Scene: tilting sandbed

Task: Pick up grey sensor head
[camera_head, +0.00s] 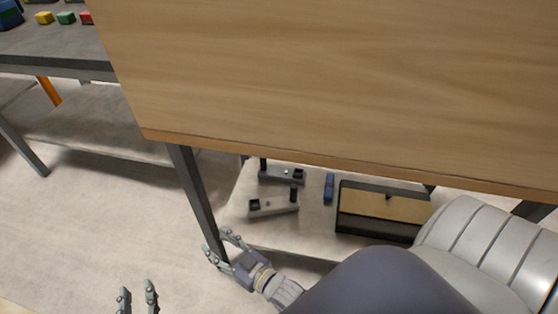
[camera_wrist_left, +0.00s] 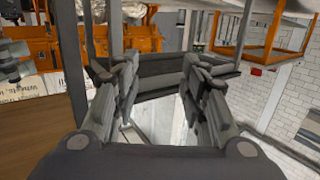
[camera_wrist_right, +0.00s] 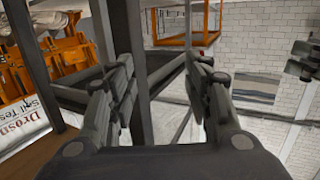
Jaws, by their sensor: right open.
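No thing I can surely name as the grey sensor head shows. Two grey blocks with black posts, a rear one (camera_head: 283,175) and a front one (camera_head: 274,206), lie on the low shelf under the wooden panel; I cannot tell whether either is it. My right gripper (camera_head: 220,246) is open and empty beside the table leg, left of the shelf. It shows in the right wrist view (camera_wrist_right: 164,75). My left gripper (camera_head: 138,298) is at the bottom edge, further left, open and empty above the floor. It shows in the left wrist view (camera_wrist_left: 165,75).
A large wooden panel (camera_head: 340,80) fills the upper middle. A dark table leg (camera_head: 196,195) stands close to my right gripper. The low shelf (camera_head: 235,211) also holds a blue item (camera_head: 329,187) and a black-framed wooden box (camera_head: 380,212). A grey bench (camera_head: 60,45) stands at upper left.

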